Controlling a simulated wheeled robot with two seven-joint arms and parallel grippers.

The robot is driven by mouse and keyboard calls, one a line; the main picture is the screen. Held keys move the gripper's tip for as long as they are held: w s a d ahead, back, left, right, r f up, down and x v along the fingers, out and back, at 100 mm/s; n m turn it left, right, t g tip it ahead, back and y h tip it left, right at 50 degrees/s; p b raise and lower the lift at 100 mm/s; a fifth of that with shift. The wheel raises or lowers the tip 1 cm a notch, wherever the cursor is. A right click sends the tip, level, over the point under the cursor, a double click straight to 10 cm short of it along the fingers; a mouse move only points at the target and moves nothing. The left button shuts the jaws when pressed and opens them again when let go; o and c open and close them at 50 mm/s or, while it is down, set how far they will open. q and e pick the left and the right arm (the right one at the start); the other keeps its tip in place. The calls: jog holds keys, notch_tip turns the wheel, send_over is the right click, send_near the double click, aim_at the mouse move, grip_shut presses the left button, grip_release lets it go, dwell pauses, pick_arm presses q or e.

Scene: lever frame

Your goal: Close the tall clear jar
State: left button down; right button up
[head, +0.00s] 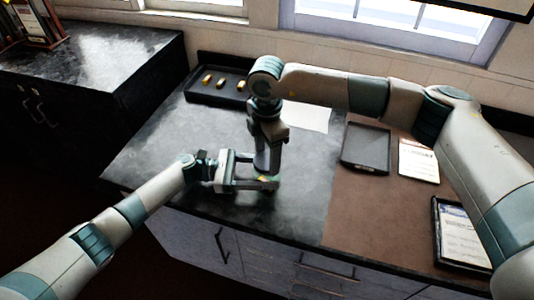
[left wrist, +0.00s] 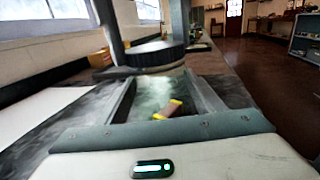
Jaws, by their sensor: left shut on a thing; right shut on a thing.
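The clear jar (left wrist: 150,92) stands between the fingers of my left gripper (left wrist: 160,84) in the left wrist view, with a yellow-ended brown piece (left wrist: 168,110) showing inside it. A dark round lid (left wrist: 155,54) is right over the jar's mouth; I cannot tell whether it is fully seated. My right gripper (left wrist: 146,36) comes down from above with its fingers on either side of the lid, shut on it. In the head view my left gripper (head: 270,182) reaches in from the left around the jar, below my right gripper (head: 267,165); the jar is mostly hidden there.
A black tray (head: 228,99) with small gold pieces (head: 222,83) lies at the back of the dark counter (head: 170,150). To the right are a brown mat (head: 365,220), a dark flat tray (head: 366,148), a card (head: 418,160) and a framed sheet (head: 462,235).

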jog(key=m, duration=0.2)
jog(key=shift+m, duration=0.4)
jog(key=m, duration=0.3)
jog(key=shift+s+a, duration=0.1)
jog(key=shift+a, duration=0.25)
jog(key=shift+d+m, duration=0.25)
jog(key=shift+m, duration=0.75)
jog(key=o, duration=1.1)
jog(key=shift+d+r, duration=0.1)
jog(key=shift+r, duration=2.15)
jog(key=shift+n, duration=0.3)
jog(key=shift+c, duration=0.4)
